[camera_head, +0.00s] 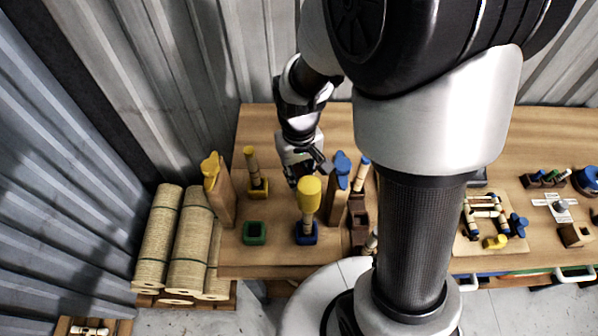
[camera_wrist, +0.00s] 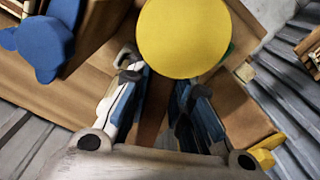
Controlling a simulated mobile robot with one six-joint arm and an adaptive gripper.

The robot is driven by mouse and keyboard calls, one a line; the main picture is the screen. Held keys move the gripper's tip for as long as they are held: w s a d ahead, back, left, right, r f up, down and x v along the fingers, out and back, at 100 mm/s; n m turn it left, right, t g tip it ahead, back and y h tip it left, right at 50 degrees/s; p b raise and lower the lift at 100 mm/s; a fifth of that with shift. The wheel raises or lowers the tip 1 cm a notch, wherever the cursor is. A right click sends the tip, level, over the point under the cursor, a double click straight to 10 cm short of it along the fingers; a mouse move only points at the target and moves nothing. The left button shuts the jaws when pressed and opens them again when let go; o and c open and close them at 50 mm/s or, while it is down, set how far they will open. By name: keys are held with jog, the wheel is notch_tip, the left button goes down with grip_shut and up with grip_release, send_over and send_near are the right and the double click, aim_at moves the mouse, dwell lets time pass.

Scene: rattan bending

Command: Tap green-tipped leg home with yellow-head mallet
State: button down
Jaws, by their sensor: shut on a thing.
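The yellow-head mallet (camera_head: 310,188) stands upright with its handle running down to a blue square holder (camera_head: 306,240). I cannot tell whether the handle's end is seated or just above it. In the wrist view the round yellow mallet head (camera_wrist: 186,38) fills the top centre. My gripper (camera_wrist: 160,100) is shut on the mallet's wooden handle below the head; in the head view my gripper (camera_head: 303,174) is just behind the mallet and partly hidden. Small pegs with coloured tips, one green (camera_head: 549,176), show at the far right; I cannot tell which is the leg.
A wooden post with a blue top (camera_head: 340,185) stands close right of the mallet, and a yellow-topped post (camera_head: 217,190) at left. A small frame (camera_head: 485,215) sits right of my column.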

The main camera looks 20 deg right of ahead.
jog(key=shift+r+p, duration=1.65)
jog(key=shift+r, duration=0.3)
jog(key=shift+f, duration=0.15)
jog(key=shift+f+b, duration=0.3)
jog(key=shift+b, duration=0.1)
jog(key=shift+f, duration=0.1)
notch_tip(320, 180, down, 3)
jog(key=b, duration=0.2)
jog(key=shift+f+b, duration=0.1)
jog(key=shift+b, duration=0.25)
jog(key=shift+r+p, duration=1.6)
jog(key=shift+r, duration=0.4)
